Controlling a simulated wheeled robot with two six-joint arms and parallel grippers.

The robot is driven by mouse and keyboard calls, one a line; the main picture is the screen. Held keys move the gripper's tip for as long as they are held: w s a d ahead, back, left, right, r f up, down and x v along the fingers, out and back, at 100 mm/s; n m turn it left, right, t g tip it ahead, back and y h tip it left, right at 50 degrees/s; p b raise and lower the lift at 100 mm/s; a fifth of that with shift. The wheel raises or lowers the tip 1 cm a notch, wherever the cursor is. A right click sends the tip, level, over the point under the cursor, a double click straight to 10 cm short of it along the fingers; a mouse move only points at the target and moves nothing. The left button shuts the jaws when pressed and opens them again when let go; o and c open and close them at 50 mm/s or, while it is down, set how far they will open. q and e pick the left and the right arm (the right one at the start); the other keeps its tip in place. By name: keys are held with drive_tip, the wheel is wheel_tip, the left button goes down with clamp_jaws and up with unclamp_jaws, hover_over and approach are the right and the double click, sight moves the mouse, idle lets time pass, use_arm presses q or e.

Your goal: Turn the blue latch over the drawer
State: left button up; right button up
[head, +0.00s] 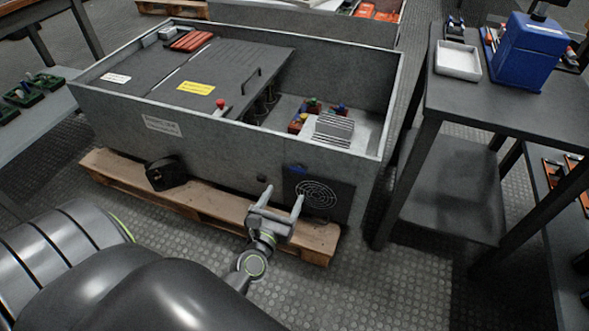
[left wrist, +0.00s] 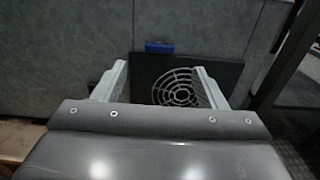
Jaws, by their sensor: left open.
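The blue latch (head: 297,168) is a small blue block on the front wall of the grey cabinet, at the top edge of a dark drawer front (head: 338,204) with a round fan grille. In the left wrist view the blue latch (left wrist: 160,47) lies level above the drawer front (left wrist: 222,74), ahead of the fingers. My left gripper (head: 283,198) is open and empty in front of the drawer; its fingers (left wrist: 162,72) point toward the wall, below the latch in the wrist view. A gap to the latch seems to remain. My right gripper is not in view.
The grey cabinet (head: 228,134) stands on a wooden pallet (head: 205,199). A black box-like part (head: 166,173) is on the cabinet's front, left of the drawer. A dark table (head: 505,108) with a white tray (head: 458,61) and a blue bin stands at right. Floor in front is clear.

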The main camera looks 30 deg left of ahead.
sight(297, 171)
use_arm(q)
drive_tip(key=p+x, duration=0.1)
drive_tip(key=x, duration=0.7)
drive_tip(key=shift+w, duration=0.3)
drive_tip(key=c, duration=1)
